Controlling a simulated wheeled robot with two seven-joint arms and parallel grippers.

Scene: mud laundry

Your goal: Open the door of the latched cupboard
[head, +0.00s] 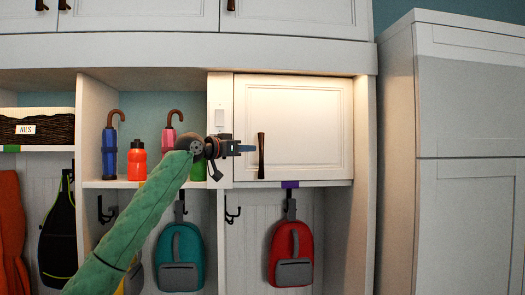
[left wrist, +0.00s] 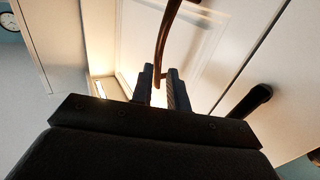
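The cupboard door (head: 305,125) is a white framed panel in the upper right of the cubby unit, and it looks closed. Its dark brown upright handle (head: 261,155) is near the door's left edge. My left gripper (head: 250,148) is at the handle, reaching it from the left. In the left wrist view the two fingers (left wrist: 162,88) are apart, with the end of the brown handle (left wrist: 164,45) between them. I cannot see clear contact with either finger. A small pale plate (head: 219,118) is on the post left of the door. My right gripper is not in view.
Left of the door, a shelf (head: 125,184) holds a blue umbrella (head: 109,150), an orange bottle (head: 137,162) and a pink umbrella (head: 170,135). A red backpack (head: 291,250) hangs below the door, a teal one (head: 180,255) left of it. A tall white cabinet (head: 470,180) stands right.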

